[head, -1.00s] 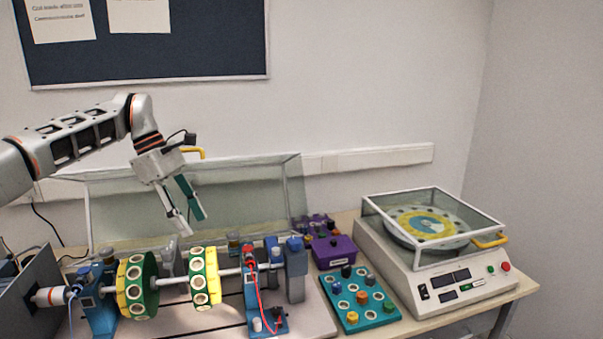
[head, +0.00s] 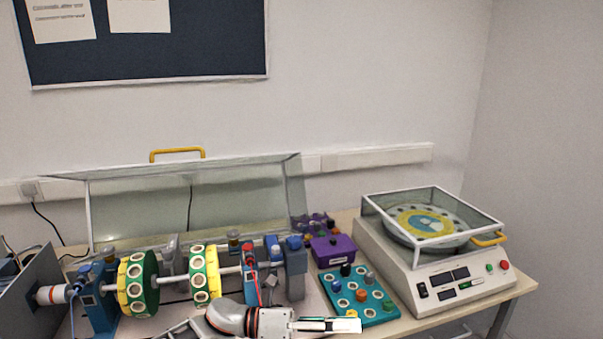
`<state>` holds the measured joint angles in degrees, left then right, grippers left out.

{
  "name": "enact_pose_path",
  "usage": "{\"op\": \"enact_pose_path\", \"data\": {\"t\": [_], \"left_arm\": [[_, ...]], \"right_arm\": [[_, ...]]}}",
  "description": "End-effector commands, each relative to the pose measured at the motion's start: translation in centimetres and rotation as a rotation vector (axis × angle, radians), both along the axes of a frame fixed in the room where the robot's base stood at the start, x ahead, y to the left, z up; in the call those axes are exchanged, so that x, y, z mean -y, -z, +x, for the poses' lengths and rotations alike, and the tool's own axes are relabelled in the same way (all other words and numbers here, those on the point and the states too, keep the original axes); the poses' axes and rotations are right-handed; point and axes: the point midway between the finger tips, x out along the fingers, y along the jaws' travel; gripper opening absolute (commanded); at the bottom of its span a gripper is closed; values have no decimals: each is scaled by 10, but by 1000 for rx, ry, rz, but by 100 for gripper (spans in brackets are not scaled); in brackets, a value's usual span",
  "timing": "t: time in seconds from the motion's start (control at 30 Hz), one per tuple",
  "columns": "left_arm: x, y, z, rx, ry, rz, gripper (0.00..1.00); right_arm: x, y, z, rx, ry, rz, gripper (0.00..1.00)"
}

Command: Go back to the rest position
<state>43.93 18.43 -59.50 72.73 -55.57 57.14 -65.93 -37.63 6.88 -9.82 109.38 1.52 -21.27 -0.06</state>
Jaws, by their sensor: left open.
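My left gripper (head: 343,325) is open and low at the bottom middle of the head view, pointing right. No object shows between its fingers. It covers the front edge of the teal peg board (head: 326,285), and the gap between gripper and board cannot be judged. My left arm comes in along the bottom edge, in front of the rotor rig with its two green and yellow discs (head: 141,284) (head: 205,276). The rig's clear cover (head: 140,202) stands raised behind it, with a yellow handle (head: 177,151) on top. My right gripper is not in view.
A balancing machine (head: 400,274) with a clear lid (head: 431,190) stands at the right of the table. A purple box (head: 333,248) sits behind the peg board. A grey case (head: 32,295) is at the far left. The air above the rig is clear.

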Motion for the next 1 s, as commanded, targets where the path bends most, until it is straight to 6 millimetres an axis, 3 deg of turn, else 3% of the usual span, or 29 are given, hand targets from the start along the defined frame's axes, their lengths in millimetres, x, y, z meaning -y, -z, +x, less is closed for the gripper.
{"op": "enact_pose_path", "data": {"t": [0.13, 0.27, 0.37, 0.57, 0.77, 0.9, 1.0], "left_arm": [[3, 6, -6, -294, -161, -181, 41], [-13, 20, -1, -565, -311, -326, 41], [-36, 40, 2, -778, -430, -434, 41], [-101, 103, -5, -1210, -675, -641, 41], [-181, 190, -49, -1628, -941, -847, 41], [-237, 247, -102, -1878, -1126, -985, 41], [-268, 278, -141, -2011, -1239, -1069, 41]], "right_arm": [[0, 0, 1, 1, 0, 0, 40], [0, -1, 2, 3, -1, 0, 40], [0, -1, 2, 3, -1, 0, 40], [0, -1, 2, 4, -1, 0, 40], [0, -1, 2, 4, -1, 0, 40], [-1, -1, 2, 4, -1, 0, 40], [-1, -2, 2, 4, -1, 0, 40]]}}
